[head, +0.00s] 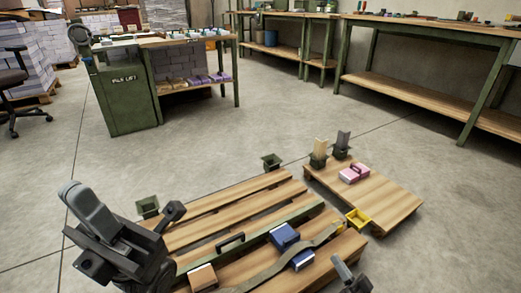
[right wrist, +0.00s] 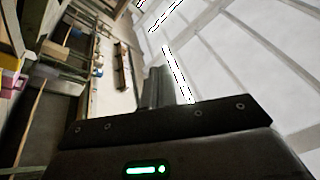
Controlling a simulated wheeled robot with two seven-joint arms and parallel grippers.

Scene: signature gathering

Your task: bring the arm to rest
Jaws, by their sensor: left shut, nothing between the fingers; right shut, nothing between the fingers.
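My left gripper (head: 88,206) rises at the lower left of the head view, beside the slatted wooden platform (head: 205,229). It is shut and empty. My right gripper (head: 345,272) shows partly at the bottom edge, right of centre, in front of the platform. In the right wrist view the right gripper (right wrist: 156,86) has its fingers together with nothing between them. That view looks off at a tilted angle.
The platform carries blue items (head: 285,237), a strap (head: 270,271) and a small brown-and-white box (head: 203,277). A green bench (head: 128,98) stands behind; open floor lies between.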

